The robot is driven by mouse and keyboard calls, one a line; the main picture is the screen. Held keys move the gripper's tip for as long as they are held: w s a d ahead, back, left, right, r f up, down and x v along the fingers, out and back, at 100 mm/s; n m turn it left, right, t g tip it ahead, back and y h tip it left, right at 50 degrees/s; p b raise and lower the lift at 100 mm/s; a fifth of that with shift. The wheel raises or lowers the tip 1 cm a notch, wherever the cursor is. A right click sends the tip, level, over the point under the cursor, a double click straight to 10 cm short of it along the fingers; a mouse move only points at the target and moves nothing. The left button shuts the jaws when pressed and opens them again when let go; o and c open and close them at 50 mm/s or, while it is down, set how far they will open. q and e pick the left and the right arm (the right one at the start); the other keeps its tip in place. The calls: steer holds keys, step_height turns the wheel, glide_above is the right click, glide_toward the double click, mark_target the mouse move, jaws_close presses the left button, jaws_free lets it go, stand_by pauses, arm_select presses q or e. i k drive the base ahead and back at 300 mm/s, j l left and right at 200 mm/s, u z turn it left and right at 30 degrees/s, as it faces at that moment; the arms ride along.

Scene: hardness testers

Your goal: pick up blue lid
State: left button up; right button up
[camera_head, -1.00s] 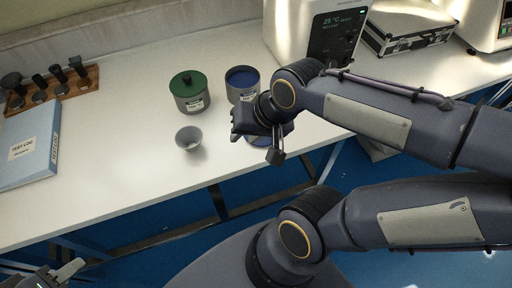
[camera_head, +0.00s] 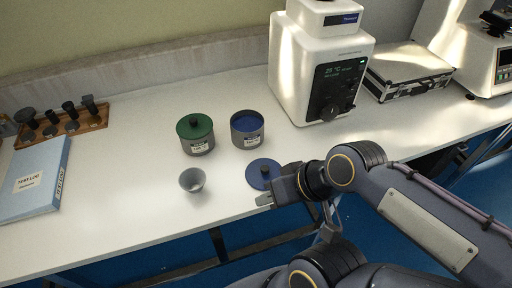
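The blue lid (camera_head: 257,180) lies flat on the white table near its front edge, with a dark knob on top. My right gripper (camera_head: 272,186) is low over the table at the lid's right side and covers part of its right rim. Its fingers look apart, and the lid still lies on the table. Whether a finger touches the lid or knob cannot be told. The grey pot with blue inside (camera_head: 247,139) stands uncovered behind the lid. My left gripper is out of view.
A grey pot with a green lid (camera_head: 196,134) and a small grey cup (camera_head: 192,181) stand left of the blue lid. A white tester (camera_head: 318,75) stands behind right. A blue binder (camera_head: 36,178) and a wooden rack (camera_head: 92,121) are at left. A case (camera_head: 408,72) is at back right.

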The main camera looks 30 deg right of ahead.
mark_target(260, 171)
steer(key=l+z, duration=0.2)
steer(key=z, duration=0.25)
steer(key=k+l+z, duration=0.1)
steer(key=z, duration=0.35)
steer(key=l, duration=0.1)
